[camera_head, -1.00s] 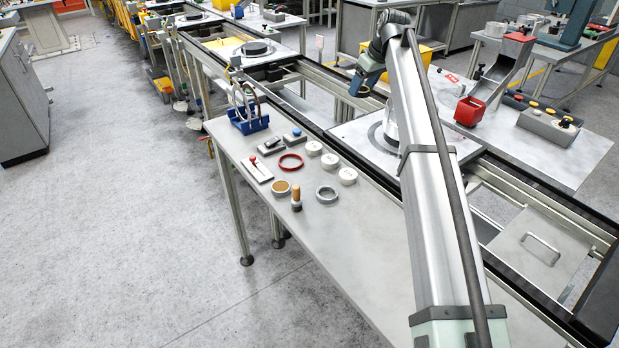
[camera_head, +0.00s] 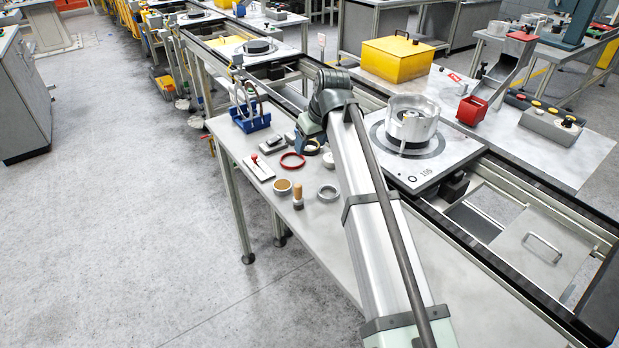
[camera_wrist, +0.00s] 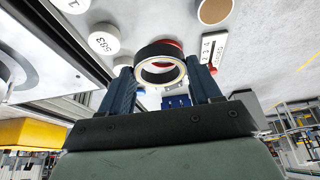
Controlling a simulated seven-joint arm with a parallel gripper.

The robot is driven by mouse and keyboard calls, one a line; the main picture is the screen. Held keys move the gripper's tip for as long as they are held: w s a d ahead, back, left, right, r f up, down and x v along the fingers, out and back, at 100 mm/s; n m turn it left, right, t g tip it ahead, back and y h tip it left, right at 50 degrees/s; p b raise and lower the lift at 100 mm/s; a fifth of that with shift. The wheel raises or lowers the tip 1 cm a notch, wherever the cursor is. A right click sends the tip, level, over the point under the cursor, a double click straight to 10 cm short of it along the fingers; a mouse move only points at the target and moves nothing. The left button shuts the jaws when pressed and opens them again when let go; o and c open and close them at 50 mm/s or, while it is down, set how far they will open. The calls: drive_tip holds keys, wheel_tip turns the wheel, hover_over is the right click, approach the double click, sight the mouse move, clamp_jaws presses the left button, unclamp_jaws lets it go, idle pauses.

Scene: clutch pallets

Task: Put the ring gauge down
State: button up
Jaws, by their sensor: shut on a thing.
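My gripper (camera_wrist: 160,82) is shut on a dark ring with a pale inner rim, which I take as the ring gauge (camera_wrist: 150,51). Its two blue-black fingers hold it from either side in the wrist view. In the head view my gripper (camera_head: 310,140) is over the back of the grey bench (camera_head: 405,250), near the red ring, and the held ring (camera_head: 312,149) shows only in part. The ring appears above the bench; its exact height I cannot tell.
The bench's front right is clear. A metal housing (camera_head: 412,125) sits on the pallet.

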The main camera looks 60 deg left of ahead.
approach(309, 176)
drive_tip(key=shift+m, duration=0.4)
drive_tip(key=shift+x, duration=3)
drive_tip(key=shift+s+f, duration=0.1)
drive_tip(key=o, duration=1.2)
drive_tip(key=v, duration=1.2)
drive_tip(key=shift+s+a, duration=0.1)
